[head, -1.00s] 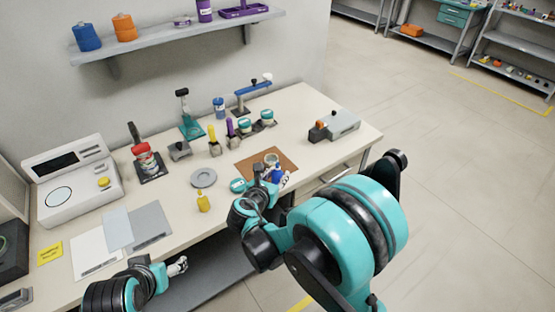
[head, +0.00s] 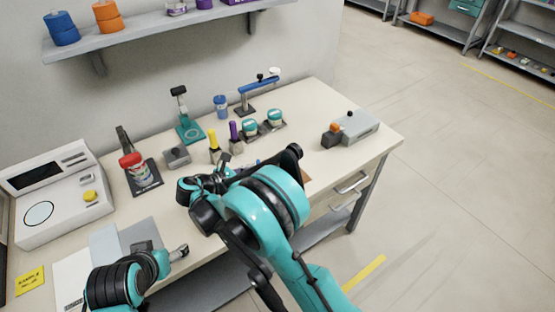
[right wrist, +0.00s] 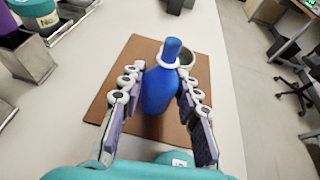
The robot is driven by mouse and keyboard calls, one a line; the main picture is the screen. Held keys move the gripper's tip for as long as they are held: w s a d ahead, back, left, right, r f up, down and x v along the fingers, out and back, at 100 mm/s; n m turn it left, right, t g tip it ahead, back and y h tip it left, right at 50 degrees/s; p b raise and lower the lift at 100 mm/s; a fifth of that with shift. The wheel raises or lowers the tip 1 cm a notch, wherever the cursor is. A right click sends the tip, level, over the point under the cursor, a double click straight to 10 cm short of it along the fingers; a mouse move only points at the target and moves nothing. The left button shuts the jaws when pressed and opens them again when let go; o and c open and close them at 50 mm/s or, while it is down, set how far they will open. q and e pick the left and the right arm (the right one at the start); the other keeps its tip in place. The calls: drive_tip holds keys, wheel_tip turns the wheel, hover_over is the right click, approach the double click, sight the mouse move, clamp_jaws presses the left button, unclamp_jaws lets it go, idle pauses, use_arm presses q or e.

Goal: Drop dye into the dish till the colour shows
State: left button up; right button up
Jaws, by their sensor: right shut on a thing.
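In the right wrist view my right gripper (right wrist: 160,73) is shut on a blue bottle (right wrist: 158,92), with a finger on each side. The bottle has a blue cap and a pale ring at its neck. A round grey dish (right wrist: 187,55) shows partly behind the bottle's top, over a brown mat (right wrist: 128,62). I cannot tell whether bottle and dish touch. In the head view my right arm hides its gripper, the bottle, the dish and most of the mat. My left gripper (head: 179,253) is low at the table's front edge, apart from these things; its fingers are too small to judge.
A white instrument (head: 62,195) stands at the table's left. Jars (head: 249,128), a yellow-topped bottle (head: 213,142) and a blue-armed stand (head: 255,88) line the back. A grey device (head: 357,127) is at the right. The table's right front corner is clear.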

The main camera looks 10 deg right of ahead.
drive_tip(key=shift+w, duration=0.35)
use_arm(q)
drive_tip(key=shift+w, duration=0.3)
use_arm(e)
drive_tip(key=shift+s, duration=0.1)
drive_tip(key=shift+r, duration=0.1)
